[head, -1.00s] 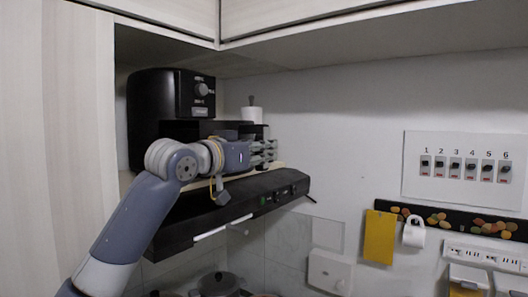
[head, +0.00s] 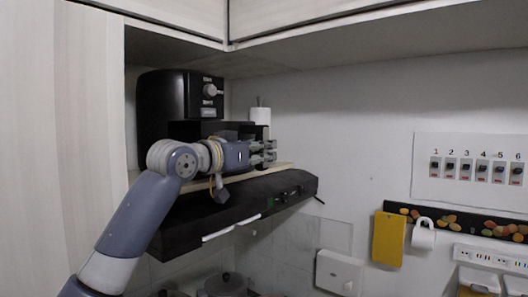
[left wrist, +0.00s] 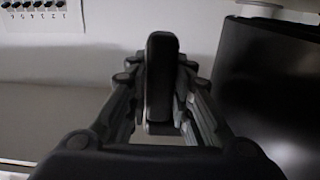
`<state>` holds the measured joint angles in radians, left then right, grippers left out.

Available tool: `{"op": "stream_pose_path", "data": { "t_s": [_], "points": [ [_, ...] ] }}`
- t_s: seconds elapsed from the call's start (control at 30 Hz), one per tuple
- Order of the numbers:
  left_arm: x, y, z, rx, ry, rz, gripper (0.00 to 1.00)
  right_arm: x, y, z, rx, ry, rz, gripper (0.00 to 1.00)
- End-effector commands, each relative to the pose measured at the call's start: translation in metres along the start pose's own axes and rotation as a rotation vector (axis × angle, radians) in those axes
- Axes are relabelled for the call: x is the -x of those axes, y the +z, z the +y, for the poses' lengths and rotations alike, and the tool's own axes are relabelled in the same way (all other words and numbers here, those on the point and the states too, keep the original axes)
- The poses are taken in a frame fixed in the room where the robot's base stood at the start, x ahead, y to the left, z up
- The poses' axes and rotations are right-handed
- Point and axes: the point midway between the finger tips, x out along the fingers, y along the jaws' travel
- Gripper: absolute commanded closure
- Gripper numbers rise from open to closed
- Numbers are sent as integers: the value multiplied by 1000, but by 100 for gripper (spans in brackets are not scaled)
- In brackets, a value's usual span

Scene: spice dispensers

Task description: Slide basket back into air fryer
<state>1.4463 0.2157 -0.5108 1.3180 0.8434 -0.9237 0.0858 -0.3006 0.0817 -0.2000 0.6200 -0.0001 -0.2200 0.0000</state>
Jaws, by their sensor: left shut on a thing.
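The black air fryer (head: 163,105), with a round knob on its front, stands on a shelf inside the cabinet opening at the left of the head view. Its black basket (head: 200,128) sticks out below the control panel, partly hidden behind my left arm. My left gripper (head: 268,153) is in front of the air fryer, on the basket's outer side. In the left wrist view, its fingers (left wrist: 162,112) are shut on the upright black basket handle (left wrist: 161,75). A large dark body fills the right side of that view. My right gripper is not in view.
A black range hood (head: 245,205) lies below the shelf board (head: 285,167). A white roll (head: 260,115) stands behind the gripper. Upper cabinets (head: 380,25) overhang the scene. The wall at right holds numbered switches (head: 475,170) and a yellow board (head: 389,239).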

Motion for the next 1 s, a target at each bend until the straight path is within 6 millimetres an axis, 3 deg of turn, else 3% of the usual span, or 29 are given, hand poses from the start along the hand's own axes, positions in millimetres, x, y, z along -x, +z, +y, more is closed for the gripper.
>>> {"op": "stream_pose_path", "data": {
  "t_s": [1.0],
  "points": [
    [0, -2, -25, -3, 0, 5, 100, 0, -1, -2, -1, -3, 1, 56]
  ]
}}
